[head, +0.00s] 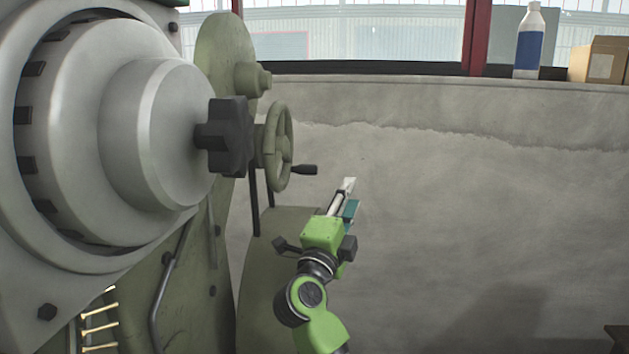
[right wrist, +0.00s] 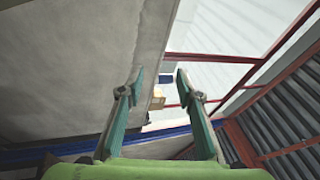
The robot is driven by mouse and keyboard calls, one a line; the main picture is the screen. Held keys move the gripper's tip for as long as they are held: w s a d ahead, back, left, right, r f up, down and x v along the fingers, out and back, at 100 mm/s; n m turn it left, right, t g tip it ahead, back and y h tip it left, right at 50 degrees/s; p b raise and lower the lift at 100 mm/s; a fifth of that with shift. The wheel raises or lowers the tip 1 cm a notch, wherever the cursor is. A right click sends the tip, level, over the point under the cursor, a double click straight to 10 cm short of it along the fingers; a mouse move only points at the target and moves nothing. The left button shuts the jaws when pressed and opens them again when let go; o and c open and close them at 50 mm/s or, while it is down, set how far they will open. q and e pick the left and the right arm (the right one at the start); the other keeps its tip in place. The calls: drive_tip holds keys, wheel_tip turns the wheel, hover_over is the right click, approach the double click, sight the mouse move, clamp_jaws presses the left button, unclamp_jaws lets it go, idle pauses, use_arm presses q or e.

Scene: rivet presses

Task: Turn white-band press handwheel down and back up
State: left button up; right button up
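A green handwheel (head: 279,147) with a black crank handle (head: 305,170) stands on the side of a green press (head: 222,60) in the head view. No white band shows on the visible part of this press. My right gripper (head: 348,186) is below and to the right of the handwheel in the picture, apart from the handle. In the right wrist view the right gripper (right wrist: 160,74) has its two fingers spread, with nothing between them. The handwheel does not show in that view. My left gripper is not in view.
A large grey wheel hub (head: 150,130) and a black star knob (head: 222,137) fill the left side close by. A concrete wall (head: 450,200) stands behind, with a bottle (head: 529,42) and a cardboard box (head: 598,60) on its ledge. Space right of my arm looks free.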

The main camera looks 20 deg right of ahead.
sight(308, 172)
drive_tip(key=a+y, duration=0.1)
drive_tip(key=a, duration=0.2)
drive_tip(key=a+n+y, duration=0.1)
drive_tip(key=a+y, duration=0.1)
drive_tip(key=a, duration=0.1)
drive_tip(key=a+r+n+t+y+b, duration=0.1)
drive_tip(key=a+y, duration=0.1)
drive_tip(key=a, duration=0.2)
drive_tip(key=shift+w+a, duration=0.1)
drive_tip(key=shift+w, duration=0.2)
drive_tip(key=shift+w+a+r+y, duration=0.1)
drive_tip(key=shift+a+r+y, duration=0.1)
drive_tip(key=shift+y, duration=0.1)
drive_tip(key=p+x, duration=0.2)
drive_tip(key=x, duration=1.1)
drive_tip(key=shift+w+d+f, duration=0.1)
drive_tip(key=shift+w+d, duration=0.1)
drive_tip(key=shift+w, duration=0.05)
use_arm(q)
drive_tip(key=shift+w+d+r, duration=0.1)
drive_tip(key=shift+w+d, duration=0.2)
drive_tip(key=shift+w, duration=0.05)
use_arm(e)
clamp_jaws()
